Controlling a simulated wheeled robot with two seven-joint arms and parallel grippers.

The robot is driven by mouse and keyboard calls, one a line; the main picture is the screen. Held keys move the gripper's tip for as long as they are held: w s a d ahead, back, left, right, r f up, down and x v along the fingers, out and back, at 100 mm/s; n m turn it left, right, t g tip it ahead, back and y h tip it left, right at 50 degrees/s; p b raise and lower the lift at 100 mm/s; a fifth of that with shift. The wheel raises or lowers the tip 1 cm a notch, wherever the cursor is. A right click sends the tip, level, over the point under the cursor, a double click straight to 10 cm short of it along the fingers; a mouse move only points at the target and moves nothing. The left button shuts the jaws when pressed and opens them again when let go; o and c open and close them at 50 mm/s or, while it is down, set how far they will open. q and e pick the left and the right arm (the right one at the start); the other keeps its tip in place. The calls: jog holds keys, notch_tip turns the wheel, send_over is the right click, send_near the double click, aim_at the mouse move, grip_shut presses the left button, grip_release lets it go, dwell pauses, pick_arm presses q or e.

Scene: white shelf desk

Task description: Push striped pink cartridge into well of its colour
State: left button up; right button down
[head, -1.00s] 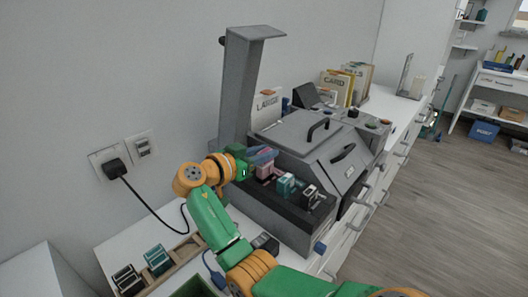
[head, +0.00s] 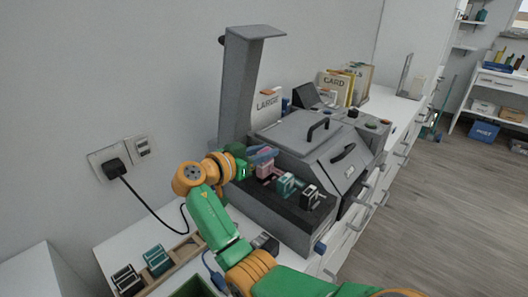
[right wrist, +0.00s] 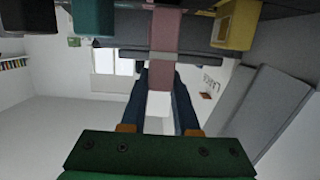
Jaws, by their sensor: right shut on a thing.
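The pink cartridge (head: 265,169) is at the black-topped front block (head: 263,196) of the grey machine. My right gripper (head: 264,155) is shut on it, with its blue fingers at the cartridge's upper part. In the right wrist view the pink cartridge (right wrist: 165,30) runs up from between the two fingers (right wrist: 160,95). My left gripper is not in view.
A yellow piece (right wrist: 236,24) is beside the pink one in the right wrist view. The machine's grey lid (head: 300,137) is behind, and a tall grey post (head: 238,90) rises at its left. A wooden rack with a teal (head: 157,260) and a black cartridge (head: 127,279) lies front left.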

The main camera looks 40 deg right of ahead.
aim_at(259, 169)
jog(key=shift+b, duration=0.35)
dwell(0.4)
jog(key=shift+f, duration=0.2)
jog(key=shift+f+b, duration=0.35)
jog(key=shift+b, duration=0.15)
jog(key=shift+f+b, duration=1.65)
jog(key=shift+f, duration=0.15)
jog(key=c, duration=0.6)
grip_release()
jog(key=b+v, duration=0.1)
jog(key=v, duration=0.6)
jog(key=shift+a, duration=0.1)
